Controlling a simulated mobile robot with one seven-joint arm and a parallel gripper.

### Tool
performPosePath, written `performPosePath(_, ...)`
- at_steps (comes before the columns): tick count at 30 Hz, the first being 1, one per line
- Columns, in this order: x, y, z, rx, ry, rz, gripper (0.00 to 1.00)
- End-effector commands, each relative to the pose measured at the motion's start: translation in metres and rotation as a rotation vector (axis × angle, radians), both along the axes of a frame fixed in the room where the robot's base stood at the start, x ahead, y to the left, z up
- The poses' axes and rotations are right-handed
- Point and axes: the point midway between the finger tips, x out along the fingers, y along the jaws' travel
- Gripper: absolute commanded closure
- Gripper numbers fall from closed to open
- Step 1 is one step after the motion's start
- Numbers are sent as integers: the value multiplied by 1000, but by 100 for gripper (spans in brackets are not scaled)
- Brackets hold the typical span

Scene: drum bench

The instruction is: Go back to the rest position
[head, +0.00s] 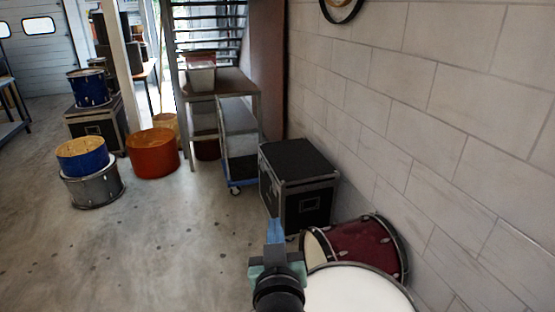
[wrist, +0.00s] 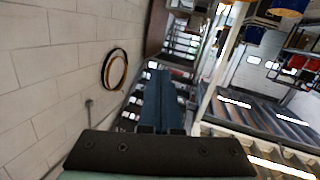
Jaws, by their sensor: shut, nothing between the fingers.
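My gripper (head: 275,231) is at the lower middle of the head view, raised in front of a black flight case and left of a dark red drum. In the wrist view its blue fingers (wrist: 163,100) are together, with nothing between them. The wrist view is strongly tilted and looks past the fingers toward the staircase and the ceiling. No object touches the fingers in either view.
A white drumhead (head: 350,290) and a dark red drum (head: 362,245) lie at the lower right by the block wall. The black case (head: 300,180) stands beyond. An orange drum (head: 153,155) and a grey drum (head: 93,187) stand left. The floor between is clear.

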Motion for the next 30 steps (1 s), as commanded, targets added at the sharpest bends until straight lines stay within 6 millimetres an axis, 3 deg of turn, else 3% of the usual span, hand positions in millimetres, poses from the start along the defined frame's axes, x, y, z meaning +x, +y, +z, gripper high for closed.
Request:
performPosePath(1,-1,0,45,9,-86,-3,100)
performPosePath(5,-18,0,144,33,-284,-10,100)
performPosePath(9,-57,-1,245,65,-502,-10,100)
performPosePath(12,-95,-2,305,87,-650,-8,100)
performPosePath(15,-131,-2,348,107,-771,-2,100)
performPosePath(18,-160,-3,376,122,-856,3,100)
performPosePath(21,-177,-3,389,130,-903,6,100)
performPosePath(30,-182,-3,393,133,-918,8,100)
